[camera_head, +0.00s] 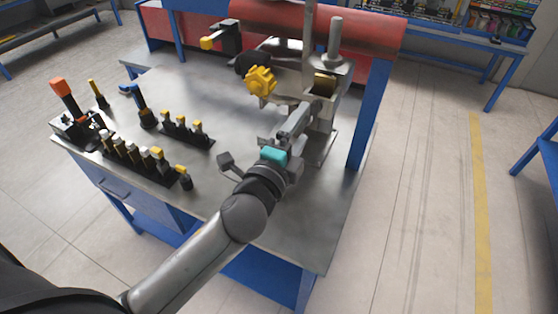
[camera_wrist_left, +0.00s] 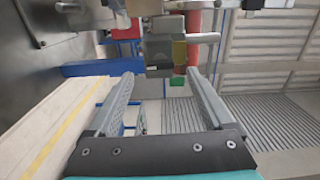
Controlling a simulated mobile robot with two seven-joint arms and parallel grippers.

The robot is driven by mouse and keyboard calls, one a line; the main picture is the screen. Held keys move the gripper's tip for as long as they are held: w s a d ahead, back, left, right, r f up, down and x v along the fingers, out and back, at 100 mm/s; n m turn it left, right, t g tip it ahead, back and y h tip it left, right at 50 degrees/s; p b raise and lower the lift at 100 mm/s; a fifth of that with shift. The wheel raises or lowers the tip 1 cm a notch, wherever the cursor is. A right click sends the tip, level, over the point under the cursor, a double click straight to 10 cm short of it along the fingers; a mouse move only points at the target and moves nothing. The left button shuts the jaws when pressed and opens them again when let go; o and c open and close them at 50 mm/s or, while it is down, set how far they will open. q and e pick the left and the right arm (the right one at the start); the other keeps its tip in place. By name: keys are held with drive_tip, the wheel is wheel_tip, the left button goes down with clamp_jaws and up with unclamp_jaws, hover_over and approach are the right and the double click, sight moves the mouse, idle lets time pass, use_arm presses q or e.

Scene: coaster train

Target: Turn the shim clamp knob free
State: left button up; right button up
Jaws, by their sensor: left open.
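A yellow lobed knob (camera_head: 260,81) sits on the left side of a metal fixture (camera_head: 322,103) at the back right of the workbench; I take it for the shim clamp knob. My left gripper (camera_head: 303,114) reaches in from the front to the fixture, right of and nearer than the knob. In the left wrist view this gripper (camera_wrist_left: 159,75) is open, its fingers apart with nothing held between them. A dark grey block (camera_wrist_left: 160,50) with an olive-yellow face lies beyond the fingertips. The yellow knob is not clearly seen there. My right gripper is out of view.
The workbench (camera_head: 225,90) carries a rack of yellow-topped tools (camera_head: 130,152), a smaller rack (camera_head: 187,131) and an orange-handled tool (camera_head: 66,97) on its left. The bench middle is clear.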

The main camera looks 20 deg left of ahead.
use_arm(q)
drive_tip(key=s+b, duration=0.2)
drive_tip(key=s, duration=0.8)
drive_tip(key=shift+s+a, duration=0.15)
